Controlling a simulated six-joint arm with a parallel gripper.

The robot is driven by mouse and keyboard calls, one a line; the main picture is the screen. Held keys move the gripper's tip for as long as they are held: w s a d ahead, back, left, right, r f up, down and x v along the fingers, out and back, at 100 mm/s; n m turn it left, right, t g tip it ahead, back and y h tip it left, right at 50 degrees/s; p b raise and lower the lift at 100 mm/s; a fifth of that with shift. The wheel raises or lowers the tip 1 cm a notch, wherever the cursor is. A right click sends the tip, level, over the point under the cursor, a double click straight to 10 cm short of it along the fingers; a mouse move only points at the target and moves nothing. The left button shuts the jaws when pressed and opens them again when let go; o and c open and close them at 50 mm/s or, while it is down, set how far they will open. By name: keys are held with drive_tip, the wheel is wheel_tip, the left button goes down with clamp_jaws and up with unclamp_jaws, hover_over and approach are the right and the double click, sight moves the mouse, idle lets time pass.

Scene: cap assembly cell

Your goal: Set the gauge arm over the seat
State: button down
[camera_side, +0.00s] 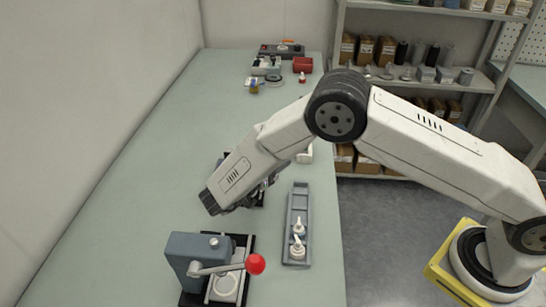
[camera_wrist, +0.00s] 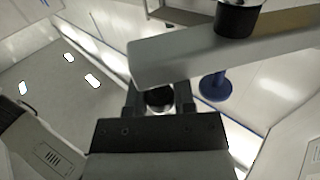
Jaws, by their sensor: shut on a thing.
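In the side view my gripper (camera_side: 262,188) is low over the bench, beyond the lever press, and my wrist hides much of it. In the wrist view my gripper (camera_wrist: 160,100) has its two dark fingers on either side of a dark round knob (camera_wrist: 160,98), shut on it. A light grey bar (camera_wrist: 210,55), which looks like the gauge arm, lies just past the fingers and runs to the right. A black cylinder (camera_wrist: 238,17) sits on this bar. A blue post with a round foot (camera_wrist: 215,86) shows below the bar. The seat cannot be made out with certainty.
The lever press (camera_side: 195,255) with its red ball (camera_side: 255,264) stands at the front. A grey tray (camera_side: 299,198) with white parts lies to the right of my gripper. Small items and a red box (camera_side: 302,65) sit at the far end. The middle bench (camera_side: 190,120) is clear.

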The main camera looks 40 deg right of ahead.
drive_tip(key=shift+a+m+g, duration=0.4)
drive_tip(key=shift+a+g, duration=0.1)
drive_tip(key=shift+g, duration=0.1)
drive_tip(key=c, duration=0.7)
unclamp_jaws()
drive_tip(key=shift+c, duration=0.2)
drive_tip(key=shift+a, duration=0.15)
wheel_tip(320, 180, up, 7)
drive_tip(key=a, duration=0.2)
drive_tip(key=shift+w+a, duration=0.15)
drive_tip(key=shift+a, duration=0.2)
